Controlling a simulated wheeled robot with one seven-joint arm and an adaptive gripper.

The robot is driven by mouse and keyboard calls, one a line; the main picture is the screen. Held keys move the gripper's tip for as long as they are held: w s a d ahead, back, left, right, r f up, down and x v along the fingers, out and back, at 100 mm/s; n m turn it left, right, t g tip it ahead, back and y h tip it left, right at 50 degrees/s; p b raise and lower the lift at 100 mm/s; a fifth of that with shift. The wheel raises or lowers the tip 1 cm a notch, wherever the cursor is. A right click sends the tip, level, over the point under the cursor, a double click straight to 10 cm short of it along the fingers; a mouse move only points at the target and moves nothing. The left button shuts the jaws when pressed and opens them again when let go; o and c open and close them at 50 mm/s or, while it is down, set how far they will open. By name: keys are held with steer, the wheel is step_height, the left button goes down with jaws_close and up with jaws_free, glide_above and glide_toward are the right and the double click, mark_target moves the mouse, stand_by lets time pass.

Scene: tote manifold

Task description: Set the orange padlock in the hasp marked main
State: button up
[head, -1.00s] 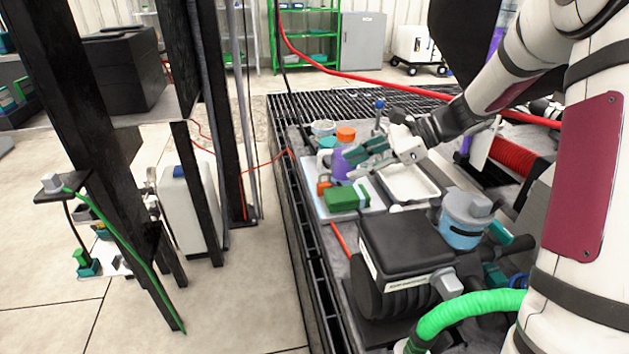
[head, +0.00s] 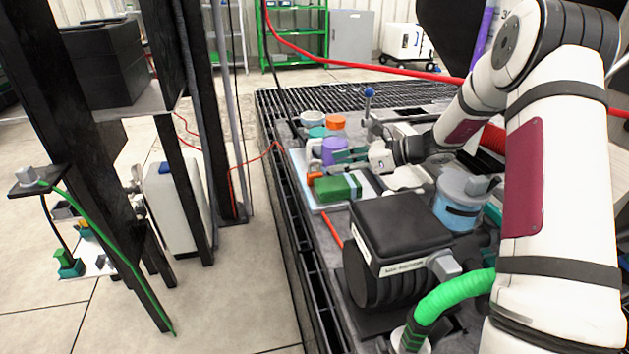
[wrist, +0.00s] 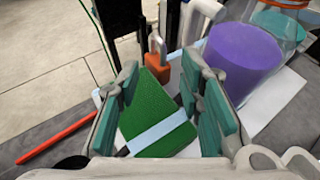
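The orange padlock (wrist: 157,68) with a grey shackle shows in the wrist view, just beyond the far end of a green block (wrist: 152,105) with a pale stripe. In the head view the padlock (head: 314,178) is a small orange patch at the left end of the green block (head: 337,188). My gripper (wrist: 160,78) is open, its teal-padded fingers on either side of the green block in the picture. The padlock lies ahead of the fingertips, with nothing held. In the head view my gripper (head: 348,156) is low over the white board. I cannot make out a hasp marked main.
A purple-filled clear container (wrist: 243,62) stands close to the right finger. A black motor-like unit (head: 400,235) and a blue cylinder (head: 459,205) stand nearer. A blue-knobbed lever (head: 369,92) rises behind.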

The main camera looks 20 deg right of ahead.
mark_target(314, 173)
steer(key=b+x, duration=0.2)
steer(key=x, duration=0.3)
steer(key=shift+w+a, duration=0.1)
steer(key=shift+w, duration=0.15)
steer(key=shift+r, duration=0.1)
jaws_close()
